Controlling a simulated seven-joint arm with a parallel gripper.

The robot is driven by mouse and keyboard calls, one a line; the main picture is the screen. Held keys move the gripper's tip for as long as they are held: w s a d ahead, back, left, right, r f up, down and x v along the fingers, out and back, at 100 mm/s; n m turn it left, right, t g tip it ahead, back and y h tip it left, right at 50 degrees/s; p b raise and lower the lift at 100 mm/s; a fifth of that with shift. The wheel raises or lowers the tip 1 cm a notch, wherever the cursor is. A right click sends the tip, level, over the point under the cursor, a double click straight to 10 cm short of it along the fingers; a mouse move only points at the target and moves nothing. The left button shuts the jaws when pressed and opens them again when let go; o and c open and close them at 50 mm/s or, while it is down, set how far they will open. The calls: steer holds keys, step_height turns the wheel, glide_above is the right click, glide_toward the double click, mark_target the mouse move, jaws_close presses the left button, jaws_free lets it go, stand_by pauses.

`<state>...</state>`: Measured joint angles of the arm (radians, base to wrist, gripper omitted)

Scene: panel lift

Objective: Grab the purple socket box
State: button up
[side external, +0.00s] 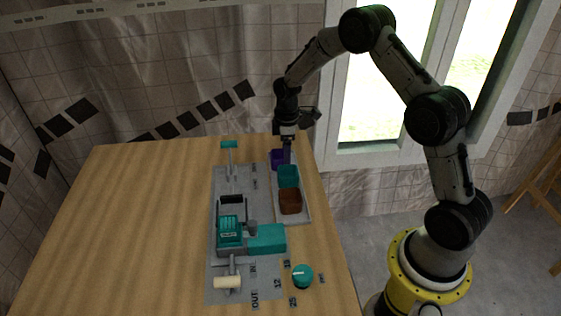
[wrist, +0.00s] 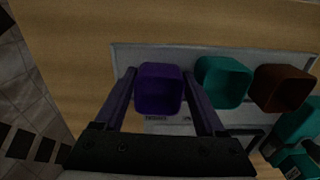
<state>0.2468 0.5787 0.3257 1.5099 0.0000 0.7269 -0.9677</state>
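The purple socket box (wrist: 159,90) is an open-topped cube at one end of a grey tray (wrist: 190,57). In the side view the purple box (side external: 278,158) is at the far end of the tray, partly hidden by my gripper (side external: 287,155). In the wrist view my gripper (wrist: 160,85) is open, with one finger on each side of the purple box. A small gap shows on the left; on the right the finger is very close, and I cannot tell whether it touches.
A teal box (side external: 289,176) and a brown box (side external: 290,203) stand in the same tray beside the purple one. A grey panel with a teal device (side external: 230,232) lies to the left. A teal knob (side external: 302,275) is nearer the front. The table's left side (side external: 110,220) is clear.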

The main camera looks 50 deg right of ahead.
steer(key=c, duration=0.6)
steer(key=shift+c, duration=0.2)
